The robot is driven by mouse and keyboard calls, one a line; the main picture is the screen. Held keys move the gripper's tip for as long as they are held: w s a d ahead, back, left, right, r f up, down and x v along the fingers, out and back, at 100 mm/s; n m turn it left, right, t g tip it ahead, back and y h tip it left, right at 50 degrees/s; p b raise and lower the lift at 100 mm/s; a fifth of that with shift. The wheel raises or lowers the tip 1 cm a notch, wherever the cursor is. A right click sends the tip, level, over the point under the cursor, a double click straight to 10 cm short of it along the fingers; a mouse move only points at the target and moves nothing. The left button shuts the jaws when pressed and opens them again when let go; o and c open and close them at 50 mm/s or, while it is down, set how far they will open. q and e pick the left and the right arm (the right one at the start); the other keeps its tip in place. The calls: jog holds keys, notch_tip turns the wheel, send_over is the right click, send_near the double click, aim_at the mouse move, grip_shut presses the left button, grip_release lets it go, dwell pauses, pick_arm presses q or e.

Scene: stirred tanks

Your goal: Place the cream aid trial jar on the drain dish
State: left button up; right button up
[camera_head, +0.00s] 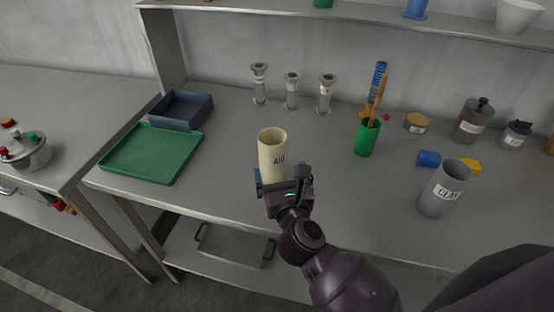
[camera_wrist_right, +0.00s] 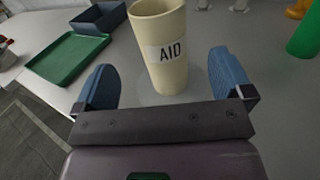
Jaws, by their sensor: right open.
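The cream jar (camera_head: 272,150) with a label reading AID stands upright on the grey bench. It also shows in the right wrist view (camera_wrist_right: 162,60), its base on or just above a faint pale round patch. My right gripper (camera_head: 284,182) is open at the near side of the jar. In the wrist view its blue fingers (camera_wrist_right: 165,82) lie to either side of the jar's lower part, with gaps. I cannot tell for sure which thing is the drain dish; a flat green tray (camera_head: 152,152) and a blue-grey open box (camera_head: 182,110) lie to the left. My left gripper is not in view.
Three metal stands (camera_head: 291,90) are behind the jar. A green cup (camera_head: 367,138) with tools and a grey CLAY jar (camera_head: 441,190) stand to the right. A shelf (camera_head: 340,20) runs above the back. Bench between jar and green tray is clear.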

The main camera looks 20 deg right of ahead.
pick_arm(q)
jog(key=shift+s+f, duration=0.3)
pick_arm(e)
jog(key=shift+s+a, duration=0.15)
jog(key=shift+s, duration=1.15)
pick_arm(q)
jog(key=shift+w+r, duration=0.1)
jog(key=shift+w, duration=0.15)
